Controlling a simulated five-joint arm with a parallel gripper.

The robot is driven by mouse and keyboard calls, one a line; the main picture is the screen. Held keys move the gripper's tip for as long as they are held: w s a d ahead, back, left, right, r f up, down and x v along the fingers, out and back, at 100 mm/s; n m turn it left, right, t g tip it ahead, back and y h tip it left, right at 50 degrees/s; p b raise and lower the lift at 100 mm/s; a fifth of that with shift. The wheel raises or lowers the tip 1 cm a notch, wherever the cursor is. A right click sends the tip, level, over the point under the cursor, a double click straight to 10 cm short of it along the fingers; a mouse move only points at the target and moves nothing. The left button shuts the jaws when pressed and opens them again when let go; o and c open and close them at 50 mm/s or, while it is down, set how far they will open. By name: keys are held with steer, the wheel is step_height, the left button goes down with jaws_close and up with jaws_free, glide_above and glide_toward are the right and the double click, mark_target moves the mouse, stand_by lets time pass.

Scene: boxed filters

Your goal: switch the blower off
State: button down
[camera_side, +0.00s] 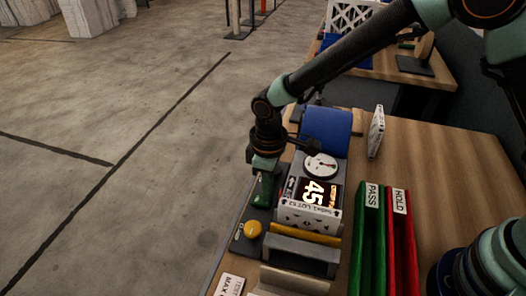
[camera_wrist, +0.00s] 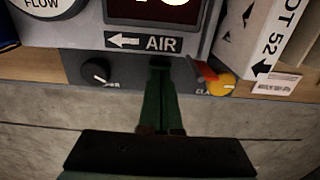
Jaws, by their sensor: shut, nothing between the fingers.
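A dark control panel (camera_wrist: 130,75) runs along the table's near edge in the wrist view. It has a black knob (camera_wrist: 97,72) at left with a white mark and a partly hidden label, and a round yellow button (camera_wrist: 222,84) at right. A small red piece (camera_wrist: 207,73) shows beside the button. The yellow button also shows in the side view (camera_side: 252,229). My gripper (camera_wrist: 160,66) is shut and empty, its green fingertips over the panel between knob and button. They hide the panel's middle; contact cannot be told. The gripper also shows in the side view (camera_side: 260,200).
A boxed filter (camera_wrist: 250,30) stands at right. Green PASS (camera_side: 369,230) and red HOLD (camera_side: 402,235) racks stand beyond.

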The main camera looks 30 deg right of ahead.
steer(key=shift+f, duration=0.5)
steer(key=shift+r, duration=3.55)
steer(key=s+d+r+m+t, duration=0.2)
steer(key=d+r+m+t, duration=0.15)
steer(key=d+r, duration=0.9)
steer(key=s+d+r+m+t, duration=0.2)
steer(key=s+d+m, duration=0.3)
steer(key=d, duration=0.5)
steer(key=s, duration=0.2)
steer(key=shift+s+d+r, duration=0.3)
steer(key=shift+d, duration=0.1)
steer(key=shift+m, duration=0.25)
